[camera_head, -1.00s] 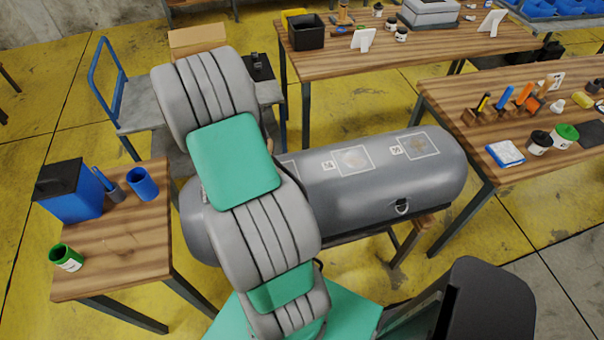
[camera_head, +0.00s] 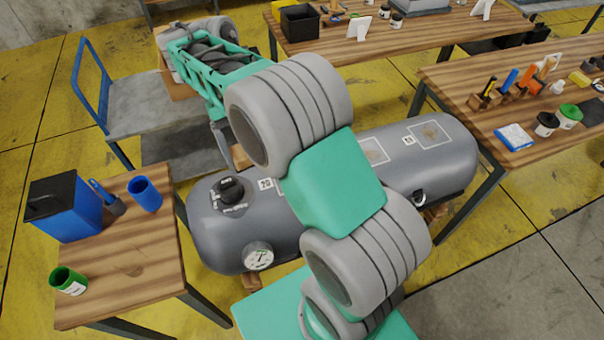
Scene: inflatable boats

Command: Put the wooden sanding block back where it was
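No wooden sanding block can be made out in this view. The grey inflatable tube (camera_head: 222,232) lies across the middle, with a black valve, a round gauge (camera_head: 258,256) and marked square patches (camera_head: 429,135) on it. My arm crosses in front of the tube and hides its middle. My green lattice forearm reaches to the back left, over the cart.
The left wooden table (camera_head: 131,256) holds a blue bin (camera_head: 64,208), a blue cup (camera_head: 145,194) and a green cup (camera_head: 69,281). A cart (camera_head: 135,103) stands behind. The right table (camera_head: 450,82) holds tools and jars. The back table (camera_head: 425,38) holds a black box (camera_head: 300,22).

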